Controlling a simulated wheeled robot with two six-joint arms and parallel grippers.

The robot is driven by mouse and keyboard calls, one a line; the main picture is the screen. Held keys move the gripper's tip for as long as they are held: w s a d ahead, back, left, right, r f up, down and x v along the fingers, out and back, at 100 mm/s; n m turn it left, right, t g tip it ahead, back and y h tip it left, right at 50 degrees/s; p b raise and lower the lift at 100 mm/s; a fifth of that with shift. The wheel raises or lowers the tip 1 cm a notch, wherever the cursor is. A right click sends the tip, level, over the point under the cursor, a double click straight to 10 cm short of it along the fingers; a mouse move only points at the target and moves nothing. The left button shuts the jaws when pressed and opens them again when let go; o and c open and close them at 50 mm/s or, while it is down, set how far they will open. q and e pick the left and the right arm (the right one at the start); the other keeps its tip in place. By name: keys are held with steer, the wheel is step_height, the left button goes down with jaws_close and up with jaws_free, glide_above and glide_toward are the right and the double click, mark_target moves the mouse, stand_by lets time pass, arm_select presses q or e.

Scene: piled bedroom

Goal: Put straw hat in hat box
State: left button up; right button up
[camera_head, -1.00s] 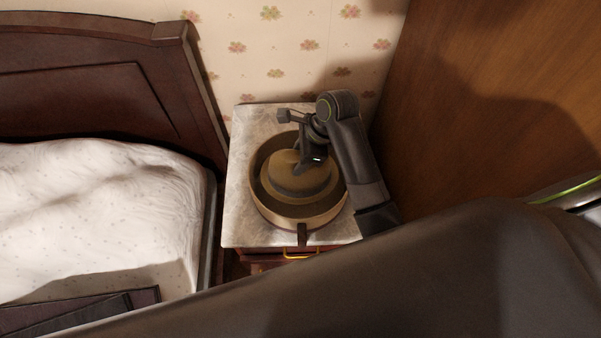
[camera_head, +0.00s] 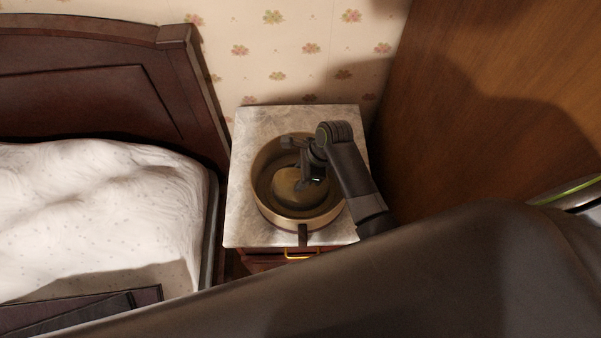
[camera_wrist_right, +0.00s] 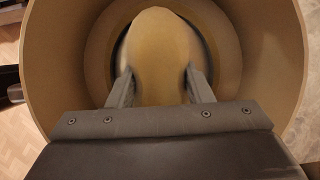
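The straw hat (camera_head: 296,190) is a tan hat with a rounded crown, lying crown up inside the round hat box (camera_head: 262,208). The open tan box stands on a marble-topped nightstand. In the wrist view the hat's crown (camera_wrist_right: 158,50) fills the space between my right gripper's fingers (camera_wrist_right: 161,90), and the brim (camera_wrist_right: 98,60) sits within the box wall (camera_wrist_right: 50,60). My right gripper (camera_head: 309,183) reaches down into the box and is shut on the crown. Whether the brim touches the box floor is hidden. My left gripper is not in view.
The nightstand's marble top (camera_head: 241,215) has bare room around the box. A bed with a dark headboard (camera_head: 90,90) and white bedding (camera_head: 100,220) is at left. A wooden wardrobe side (camera_head: 480,120) rises close at right.

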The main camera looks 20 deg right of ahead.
steer(key=o, duration=0.5)
steer(key=shift+c, duration=0.2)
steer(key=b+v, duration=0.2)
steer(key=v, duration=1)
steer(key=shift+s, duration=0.15)
